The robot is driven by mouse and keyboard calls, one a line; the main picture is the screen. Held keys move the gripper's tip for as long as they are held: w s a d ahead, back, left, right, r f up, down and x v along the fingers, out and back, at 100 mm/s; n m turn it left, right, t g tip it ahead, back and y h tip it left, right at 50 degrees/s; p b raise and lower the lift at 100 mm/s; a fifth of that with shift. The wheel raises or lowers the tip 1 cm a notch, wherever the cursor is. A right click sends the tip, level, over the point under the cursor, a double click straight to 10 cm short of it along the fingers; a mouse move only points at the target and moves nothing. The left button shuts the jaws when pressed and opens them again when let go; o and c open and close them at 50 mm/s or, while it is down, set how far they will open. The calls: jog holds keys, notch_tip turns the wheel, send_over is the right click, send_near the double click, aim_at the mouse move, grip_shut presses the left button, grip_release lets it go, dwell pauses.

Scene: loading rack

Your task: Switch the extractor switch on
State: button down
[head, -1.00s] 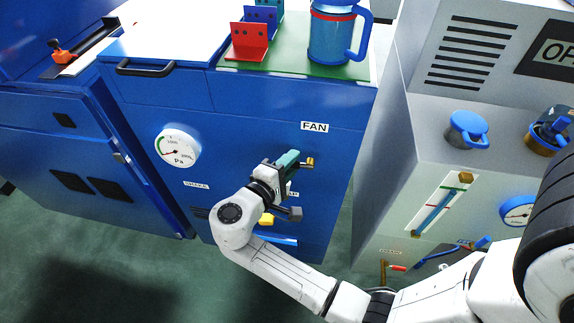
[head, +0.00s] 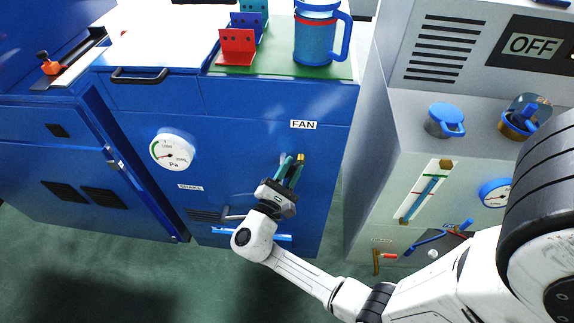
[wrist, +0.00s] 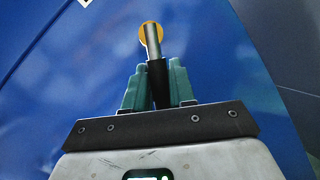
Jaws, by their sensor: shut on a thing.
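The extractor switch is a small lever under the FAN label (head: 303,124) on the blue cabinet front. In the wrist view its round brass base (wrist: 151,34), metal rod (wrist: 153,50) and black grip (wrist: 158,82) show. My gripper (head: 293,171) has its green fingers either side of the black grip, shut on it. It also shows in the wrist view (wrist: 157,85). In the head view only a brass bit (head: 301,157) of the switch shows clearly at the fingertips. The rest is hidden by the fingers.
A pressure gauge (head: 172,150) and a SHAKE label (head: 190,187) are on the cabinet to the left. A blue mug (head: 315,40) and coloured brackets stand on top. A grey machine (head: 400,110) with an OFF display (head: 534,45) stands close on the right.

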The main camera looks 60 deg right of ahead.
jog(key=shift+s+d+f+n+t+h+p, duration=0.15)
jog(key=shift+s+n+t+h, duration=0.25)
jog(key=shift+n, duration=0.75)
jog(key=shift+s+d+f+n+t+h+p, duration=0.15)
jog(key=shift+n+t, duration=0.4)
jog(key=shift+n, duration=0.55)
jog(key=shift+s+f+n+t+h+p, duration=0.15)
jog(key=shift+s+n+t, duration=0.25)
jog(key=shift+n, duration=0.75)
jog(key=shift+t, duration=0.25)
jog(key=c, duration=1)
grip_release()
jog(key=shift+r, duration=0.1)
jog(key=shift+c, duration=0.2)
jog(key=b+v, duration=0.2)
jog(key=v, duration=0.8)
jog(key=shift+a+f+b, duration=0.2)
jog(key=shift+a+b, duration=0.15)
jog(key=shift+b, duration=0.05)
